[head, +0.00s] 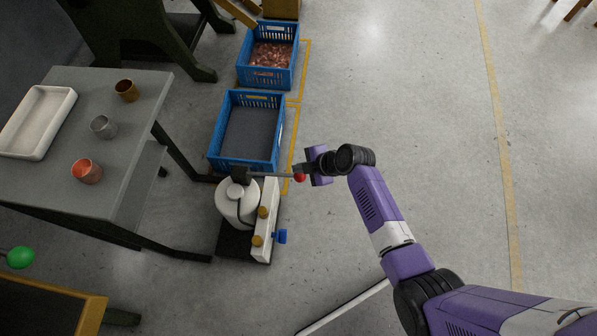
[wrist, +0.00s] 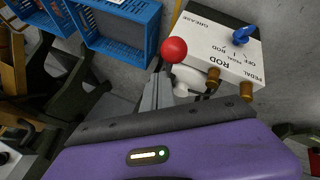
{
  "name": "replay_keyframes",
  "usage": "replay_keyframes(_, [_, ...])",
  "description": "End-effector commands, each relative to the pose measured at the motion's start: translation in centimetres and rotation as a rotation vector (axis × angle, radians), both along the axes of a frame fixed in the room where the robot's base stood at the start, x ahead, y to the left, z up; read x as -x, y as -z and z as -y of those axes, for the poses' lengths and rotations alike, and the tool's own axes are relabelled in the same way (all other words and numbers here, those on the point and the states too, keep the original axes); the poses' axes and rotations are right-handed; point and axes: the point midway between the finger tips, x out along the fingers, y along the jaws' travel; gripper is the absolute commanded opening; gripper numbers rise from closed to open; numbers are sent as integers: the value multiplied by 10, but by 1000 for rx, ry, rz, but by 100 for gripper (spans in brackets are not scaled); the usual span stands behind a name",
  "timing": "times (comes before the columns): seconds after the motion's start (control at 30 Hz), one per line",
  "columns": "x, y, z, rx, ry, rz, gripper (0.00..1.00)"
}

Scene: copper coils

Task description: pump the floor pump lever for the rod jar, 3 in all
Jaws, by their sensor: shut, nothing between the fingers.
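The floor pump has a white rounded jar (head: 235,205) and a white panel (head: 264,222) on a dark base. Its grey lever (head: 268,174) runs roughly level from a dark pivot to a red ball (head: 299,178). My gripper (head: 305,169) is shut and empty beside the ball end. In the wrist view the red ball (wrist: 174,49) shows just beyond the grey fingers (wrist: 158,88). I cannot tell whether they touch. The panel (wrist: 215,45) there reads GREASE, OFF, ROD and PEDAL, with a blue knob (wrist: 243,34) and brass knobs (wrist: 246,90). The lever is mostly hidden in that view.
A blue crate (head: 222,117) with a dark grey bottom stands just behind the pump; another blue crate (head: 243,68) holds copper-coloured pieces. A grey table (head: 60,190) with three cups and a white tray is at left. Open floor (head: 440,130) lies to the right.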

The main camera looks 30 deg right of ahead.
Motion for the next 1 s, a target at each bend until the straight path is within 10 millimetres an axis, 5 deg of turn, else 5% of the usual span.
replay_keyframes(0.5, [-4, -47, -5, 0, 0, 1, 0])
replay_keyframes(1.0, [-4, -46, -5, 0, 0, 0, 0])
